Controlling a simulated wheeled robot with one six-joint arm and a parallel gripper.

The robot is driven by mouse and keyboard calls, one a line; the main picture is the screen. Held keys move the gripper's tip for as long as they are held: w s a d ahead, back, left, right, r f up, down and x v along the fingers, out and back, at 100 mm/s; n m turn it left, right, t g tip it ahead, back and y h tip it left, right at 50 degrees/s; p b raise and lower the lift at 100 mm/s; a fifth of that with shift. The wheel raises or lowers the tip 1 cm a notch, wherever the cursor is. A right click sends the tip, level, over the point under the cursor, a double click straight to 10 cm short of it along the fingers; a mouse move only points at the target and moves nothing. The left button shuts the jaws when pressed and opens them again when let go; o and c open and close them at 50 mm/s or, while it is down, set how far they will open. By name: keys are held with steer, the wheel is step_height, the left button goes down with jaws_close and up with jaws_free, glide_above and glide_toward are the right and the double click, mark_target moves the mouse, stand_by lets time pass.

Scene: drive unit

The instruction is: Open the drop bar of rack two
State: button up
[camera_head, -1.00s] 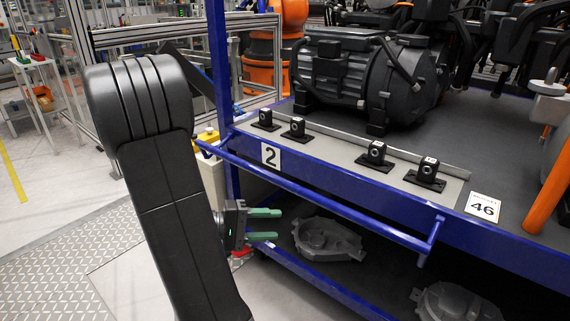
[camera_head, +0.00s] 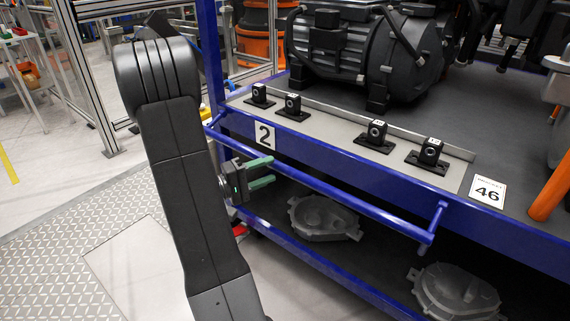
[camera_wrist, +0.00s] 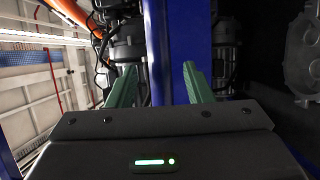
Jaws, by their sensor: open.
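Rack two carries a white "2" plate (camera_head: 264,136) on its blue shelf edge. The drop bar (camera_head: 345,197) is a blue rail along the rack's front, just below that edge, with a bent arm at its right end. My gripper (camera_head: 268,171) is open, its two green fingers pointing right at the bar's left part. The upper finger overlaps the bar in the head view; contact cannot be told. In the wrist view my gripper (camera_wrist: 160,85) has a vertical blue band between its fingers; I cannot tell whether this is the bar or the shelf edge.
A dark motor (camera_head: 362,50) and several black mounting blocks (camera_head: 376,137) stand on the shelf. Grey castings (camera_head: 322,217) lie on the lower shelf. A blue upright (camera_head: 210,60) rises near my arm. Floor is clear at left.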

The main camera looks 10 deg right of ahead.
steer(key=x, duration=0.6)
